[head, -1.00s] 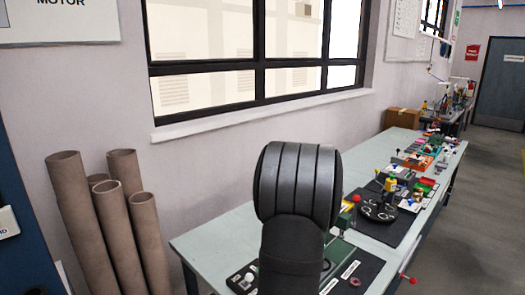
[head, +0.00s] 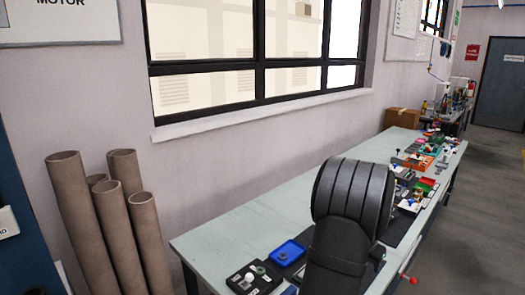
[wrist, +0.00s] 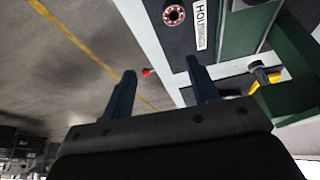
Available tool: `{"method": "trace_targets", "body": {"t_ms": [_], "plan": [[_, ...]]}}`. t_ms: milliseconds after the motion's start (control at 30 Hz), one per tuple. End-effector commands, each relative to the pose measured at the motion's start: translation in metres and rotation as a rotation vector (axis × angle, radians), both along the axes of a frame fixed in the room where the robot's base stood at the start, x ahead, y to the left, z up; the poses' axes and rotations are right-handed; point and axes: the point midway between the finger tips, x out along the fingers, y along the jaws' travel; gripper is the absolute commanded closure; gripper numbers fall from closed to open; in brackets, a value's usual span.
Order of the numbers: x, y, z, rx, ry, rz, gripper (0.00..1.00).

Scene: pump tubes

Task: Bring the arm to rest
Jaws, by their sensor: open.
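My gripper (wrist: 160,85) shows in the wrist view with its two blue-grey fingers spread apart and nothing between them. Past the fingertips lie the grey floor and the edge of the workbench. In the head view a thick black ribbed link of my arm stands over the near part of the workbench (head: 225,235) and hides the gripper and part of the bench top.
A blue tray (head: 287,252) and a black block with knobs (head: 253,278) are on the near bench end. In the wrist view a red ring part (wrist: 174,14) lies by a label, with a red knob (wrist: 147,72) at the bench edge. Brown tubes (head: 110,225) stand left.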

Motion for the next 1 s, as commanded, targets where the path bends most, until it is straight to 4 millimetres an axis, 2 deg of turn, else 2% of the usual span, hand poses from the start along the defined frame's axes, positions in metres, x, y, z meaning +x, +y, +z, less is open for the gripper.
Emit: {"method": "trace_targets", "body": {"t_ms": [33,300,500,700,1000], "plan": [[-0.003,-0.011,-0.001,-0.001,0.0,-0.023,0.46],[-0.021,-0.062,-0.006,-0.002,0.0,-0.143,0.46],[-0.034,-0.092,-0.009,-0.006,-0.002,-0.216,0.46],[-0.017,-0.082,-0.019,-0.005,-0.001,-0.212,0.46],[-0.014,-0.08,-0.021,-0.005,-0.002,-0.212,0.46]]}}
